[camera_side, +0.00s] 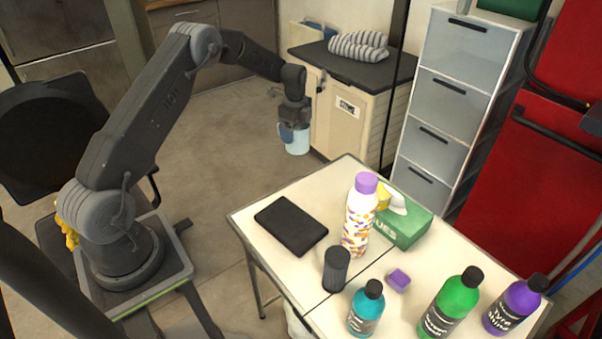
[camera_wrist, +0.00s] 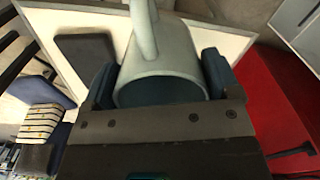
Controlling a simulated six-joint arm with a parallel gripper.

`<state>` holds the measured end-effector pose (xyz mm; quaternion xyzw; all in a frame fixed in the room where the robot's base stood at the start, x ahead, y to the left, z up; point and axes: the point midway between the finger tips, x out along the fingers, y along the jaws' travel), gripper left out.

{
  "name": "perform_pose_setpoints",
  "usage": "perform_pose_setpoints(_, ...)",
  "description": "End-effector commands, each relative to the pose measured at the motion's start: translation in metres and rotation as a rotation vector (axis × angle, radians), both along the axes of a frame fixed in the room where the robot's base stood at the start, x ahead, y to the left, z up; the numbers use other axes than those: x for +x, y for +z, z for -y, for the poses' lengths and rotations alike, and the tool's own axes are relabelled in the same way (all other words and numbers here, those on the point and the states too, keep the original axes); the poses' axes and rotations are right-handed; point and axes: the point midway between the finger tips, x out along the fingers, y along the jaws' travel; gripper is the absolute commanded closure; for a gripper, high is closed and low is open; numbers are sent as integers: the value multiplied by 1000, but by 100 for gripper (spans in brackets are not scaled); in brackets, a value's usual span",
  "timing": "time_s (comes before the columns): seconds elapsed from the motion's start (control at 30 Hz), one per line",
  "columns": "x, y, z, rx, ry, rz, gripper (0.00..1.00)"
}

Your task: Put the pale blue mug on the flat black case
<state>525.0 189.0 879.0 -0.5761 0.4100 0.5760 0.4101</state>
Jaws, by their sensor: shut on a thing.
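The pale blue mug (camera_side: 298,140) is in my gripper (camera_side: 294,125), held in the air beyond the table's far left edge in the side view. In the wrist view the mug (camera_wrist: 160,60) sits between the two blue finger pads of my gripper (camera_wrist: 160,85), with its handle toward the top. The flat black case (camera_side: 291,225) lies on the left part of the white table, with nothing on it. It also shows in the wrist view (camera_wrist: 86,47), left of the mug. My gripper and the mug are apart from the case.
The table (camera_side: 248,221) also bears a white patterned bottle with a purple cap (camera_side: 360,215), a green tissue box (camera_side: 408,228), a dark cylinder (camera_side: 336,270), a purple block (camera_side: 398,280) and several detailing bottles (camera_side: 450,305). A cabinet (camera_side: 350,115) and grey drawers (camera_side: 455,90) stand behind.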

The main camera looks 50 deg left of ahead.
Motion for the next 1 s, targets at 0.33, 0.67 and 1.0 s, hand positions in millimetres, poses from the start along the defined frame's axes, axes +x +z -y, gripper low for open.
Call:
perform_pose_setpoints(0.33, -78, 18, 16, 1, -135, 2, 50)
perform_pose_setpoints(0.67, -171, 25, 49, 1, -276, 3, 50)
perform_pose_setpoints(1.0, -208, 21, 71, -1, -338, 1, 50)
